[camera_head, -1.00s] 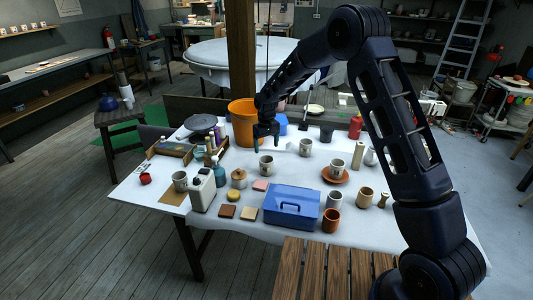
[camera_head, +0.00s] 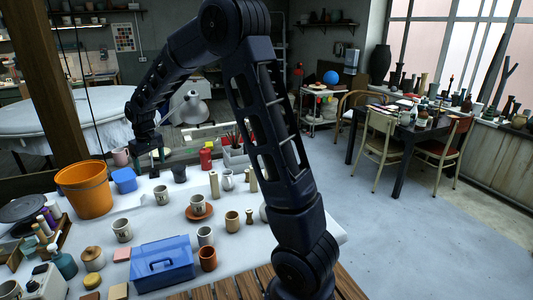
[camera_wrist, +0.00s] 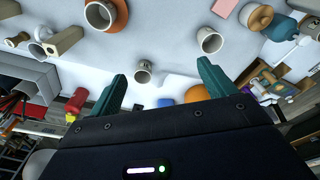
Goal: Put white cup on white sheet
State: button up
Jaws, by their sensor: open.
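A pale cup with a dark print (camera_head: 161,194) stands upright on the table, right of the orange bucket. It also shows in the wrist view (camera_wrist: 143,72), between the lines of my fingers and apart from them. My gripper (camera_head: 147,158) is open and empty, above and beyond this cup; its teal fingertips (camera_wrist: 160,72) show in the wrist view. Similar cups stand nearer the front (camera_head: 122,230) and on an orange saucer (camera_head: 198,212). A white sheet (camera_head: 160,222) covers the table; I cannot make out a separate one.
The orange bucket (camera_head: 84,190) and a small blue box (camera_head: 124,180) stand left of the cup. A blue toolbox (camera_head: 163,265), a brown cup (camera_head: 208,259) and a red bottle (camera_head: 206,156) are also on the table. Some bare cloth lies around the cup.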

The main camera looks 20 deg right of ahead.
jog(key=s+d+r+m+t, duration=0.1)
jog(key=s+d+r+m, duration=0.1)
jog(key=s+d+r, duration=0.65)
jog(key=s+d+r+m+t, duration=0.1)
jog(key=s+d+r, duration=0.25)
jog(key=d, duration=0.95)
jog(key=s+d+m, duration=0.2)
jog(key=s+d, duration=0.4)
jog(key=s, duration=0.3)
jog(key=s+d+m+t, duration=0.1)
jog(key=s+d, duration=0.6)
jog(key=s, duration=0.3)
jog(key=shift+s+m+t, duration=0.2)
jog(key=shift+m+t, duration=0.1)
jog(key=shift+m, duration=0.1)
